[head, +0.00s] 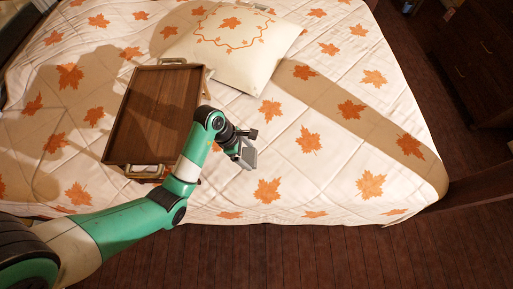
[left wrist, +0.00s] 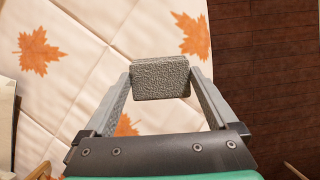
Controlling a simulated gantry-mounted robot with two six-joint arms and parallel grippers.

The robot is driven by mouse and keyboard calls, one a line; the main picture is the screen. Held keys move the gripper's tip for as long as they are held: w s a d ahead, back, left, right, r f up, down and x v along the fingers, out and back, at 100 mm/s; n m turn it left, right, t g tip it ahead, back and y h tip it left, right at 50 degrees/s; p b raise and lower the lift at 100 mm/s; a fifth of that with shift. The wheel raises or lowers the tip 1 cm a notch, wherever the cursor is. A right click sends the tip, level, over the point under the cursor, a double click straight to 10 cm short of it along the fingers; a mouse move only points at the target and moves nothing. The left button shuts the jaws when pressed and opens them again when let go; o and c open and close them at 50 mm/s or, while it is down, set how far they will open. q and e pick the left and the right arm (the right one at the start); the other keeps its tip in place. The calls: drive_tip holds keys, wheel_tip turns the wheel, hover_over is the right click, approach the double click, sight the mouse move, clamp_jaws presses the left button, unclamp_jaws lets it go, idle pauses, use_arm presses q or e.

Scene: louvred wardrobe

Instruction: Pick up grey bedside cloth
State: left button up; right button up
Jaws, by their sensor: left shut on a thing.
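The grey cloth (head: 249,158) is a small folded block with a rough, towel-like surface. In the left wrist view the cloth (left wrist: 160,78) sits between the fingertips of my left gripper (left wrist: 160,84), with a finger against each side. In the head view my left gripper (head: 243,148) is over the bed, to the right of the wooden tray. It holds the cloth over the quilt; the gap beneath is hard to judge. My right gripper is not in view.
A wooden tray (head: 152,115) with metal handles lies on the leaf-patterned bed (head: 330,185), left of my gripper. A cream pillow (head: 236,45) lies behind it. The quilt to the right is clear. Dark wooden floor (head: 330,255) lies in front, and a dark drawer unit (head: 470,60) stands at the right.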

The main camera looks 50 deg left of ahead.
use_arm(q)
drive_tip(key=s+r+p, duration=0.3)
drive_tip(key=s+r, duration=0.1)
drive_tip(key=s, duration=0.5)
drive_tip(key=shift+s+r, duration=0.25)
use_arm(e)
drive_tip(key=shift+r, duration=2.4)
